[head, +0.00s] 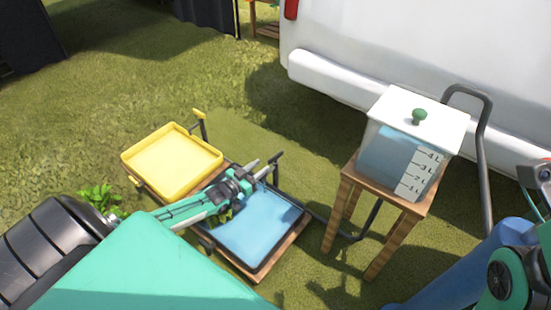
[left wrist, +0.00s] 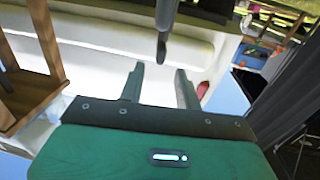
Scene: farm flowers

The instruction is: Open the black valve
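The black valve (head: 277,157) stands on a thin post at the back edge of the blue tray in the head view. My left gripper (head: 260,169) reaches in from the left over the blue tray, its fingertips close to the valve. In the left wrist view, the two fingers (left wrist: 160,85) are apart with nothing between them. A dark rounded bar (left wrist: 164,30), apparently the valve handle, hangs just beyond the fingertips. I cannot tell whether it is touched. My right arm shows at the right edge of the head view; its fingers are not visible.
A blue tray (head: 222,247) and a yellow tray (head: 128,162) sit side by side on wood. A yellow valve (head: 198,113) stands behind the yellow one. A water tank (head: 385,150) rests on a wooden stand (head: 349,200), with a dark pipe (head: 487,150) beside it. A white vehicle (head: 400,50) stands behind.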

